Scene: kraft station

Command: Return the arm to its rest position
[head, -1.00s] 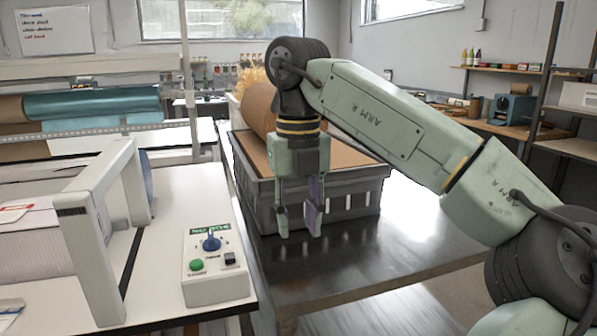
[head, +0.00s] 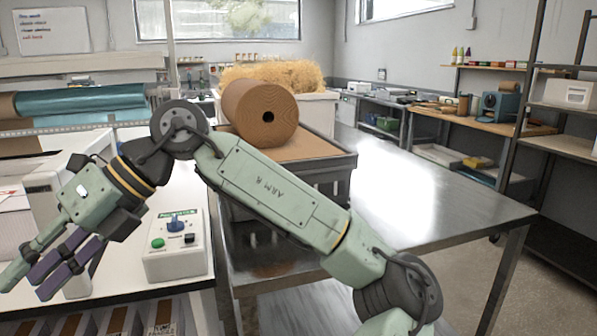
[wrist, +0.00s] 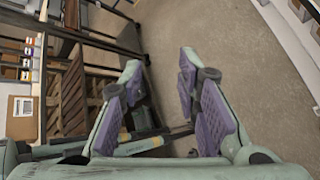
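My gripper (head: 28,268) is at the lower left of the head view, tilted down and to the left. It hangs in front of the white bench and the white frame-shaped machine. In the wrist view my gripper (wrist: 190,100) shows two purple-padded fingers spread wide apart, with bare floor between them and nothing held.
A control box (head: 177,252) with a green button and blue knob sits on the white bench (head: 185,200). A brown paper roll (head: 262,112) lies on the grey crate (head: 335,165). The metal table (head: 440,200) is clear at right. Wooden pallets (wrist: 75,95) stand in the wrist view.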

